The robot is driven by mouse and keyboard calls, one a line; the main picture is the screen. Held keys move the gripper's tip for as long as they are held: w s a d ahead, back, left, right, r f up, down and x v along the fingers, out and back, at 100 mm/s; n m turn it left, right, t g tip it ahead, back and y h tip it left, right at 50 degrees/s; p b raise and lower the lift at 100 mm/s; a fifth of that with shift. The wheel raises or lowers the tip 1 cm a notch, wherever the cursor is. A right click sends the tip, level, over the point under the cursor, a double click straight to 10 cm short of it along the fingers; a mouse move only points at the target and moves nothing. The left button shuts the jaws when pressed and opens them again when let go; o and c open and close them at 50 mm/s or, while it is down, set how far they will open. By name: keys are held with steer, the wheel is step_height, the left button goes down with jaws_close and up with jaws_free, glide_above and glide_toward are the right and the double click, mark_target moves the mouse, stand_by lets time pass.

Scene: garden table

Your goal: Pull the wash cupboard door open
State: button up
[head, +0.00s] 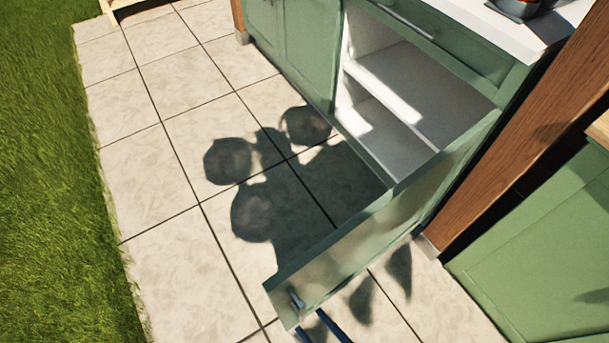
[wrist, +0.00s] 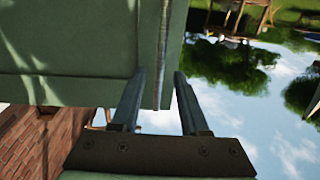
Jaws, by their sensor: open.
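The green wash cupboard door (head: 385,225) stands wide open, swung out from the cupboard over the paving. A small metal handle (head: 297,300) shows near its free end. My gripper (head: 308,321) is at the bottom of the head view, beside that end, with blue-grey fingers partly cut off by the frame. In the wrist view my gripper (wrist: 160,80) is open. The green door panel (wrist: 70,50) fills the left there, and a thin grey strip (wrist: 163,60) runs between the fingers. I cannot tell whether either finger touches it.
The cupboard's white shelves (head: 415,80) are exposed and look empty. A closed green drawer (head: 440,40) sits above them. A wooden post (head: 535,125) and another green cabinet (head: 550,240) stand to the right. Tiled paving (head: 160,230) is clear to the left, with grass (head: 50,200) beyond.

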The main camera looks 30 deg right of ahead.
steer(key=s+d, duration=0.1)
steer(key=s, duration=0.7)
steer(key=shift+s+d, duration=0.2)
steer(key=shift+s, duration=0.05)
